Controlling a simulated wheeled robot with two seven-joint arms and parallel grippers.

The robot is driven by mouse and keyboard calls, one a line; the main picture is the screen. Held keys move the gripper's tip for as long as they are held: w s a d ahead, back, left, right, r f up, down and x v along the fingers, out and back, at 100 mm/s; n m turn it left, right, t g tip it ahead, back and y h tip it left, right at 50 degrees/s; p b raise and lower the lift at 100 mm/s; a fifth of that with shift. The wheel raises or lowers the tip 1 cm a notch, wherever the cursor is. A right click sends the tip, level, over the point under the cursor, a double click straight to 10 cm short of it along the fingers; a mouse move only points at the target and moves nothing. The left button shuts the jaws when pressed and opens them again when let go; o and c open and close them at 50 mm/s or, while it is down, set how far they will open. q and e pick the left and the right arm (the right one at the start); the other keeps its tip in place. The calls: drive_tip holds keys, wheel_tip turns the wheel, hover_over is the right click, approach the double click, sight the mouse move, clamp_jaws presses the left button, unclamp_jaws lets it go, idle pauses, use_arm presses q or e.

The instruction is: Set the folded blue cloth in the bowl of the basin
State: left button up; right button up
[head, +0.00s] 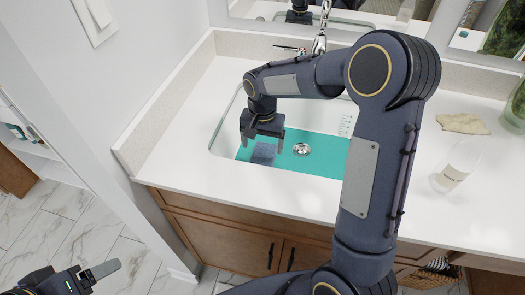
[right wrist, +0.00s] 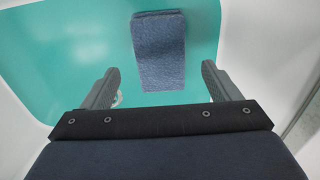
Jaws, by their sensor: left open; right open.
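The folded blue cloth (head: 263,153) lies on the teal bottom of the basin (head: 325,160), toward its left end. In the right wrist view the cloth (right wrist: 159,50) is a textured blue rectangle, flat on the teal floor and apart from the basin walls. My right gripper (head: 262,140) is over the basin, just above the cloth. Its two fingers (right wrist: 160,88) are spread on either side of the cloth's near end with gaps, holding nothing. My left gripper (head: 103,270) is low at the bottom left, away from the counter; it is open and empty.
The basin's drain (head: 302,149) is right of the cloth. A chrome faucet (head: 320,42) stands behind the basin. A clear bottle (head: 457,165) and a beige flat piece (head: 462,124) are on the right of the counter. The white counter (head: 180,140) left of the basin is clear.

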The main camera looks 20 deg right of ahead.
sight(263, 158)
wheel_tip(263, 158, up, 7)
drive_tip(key=shift+p, duration=0.3)
drive_tip(key=shift+f, duration=0.1)
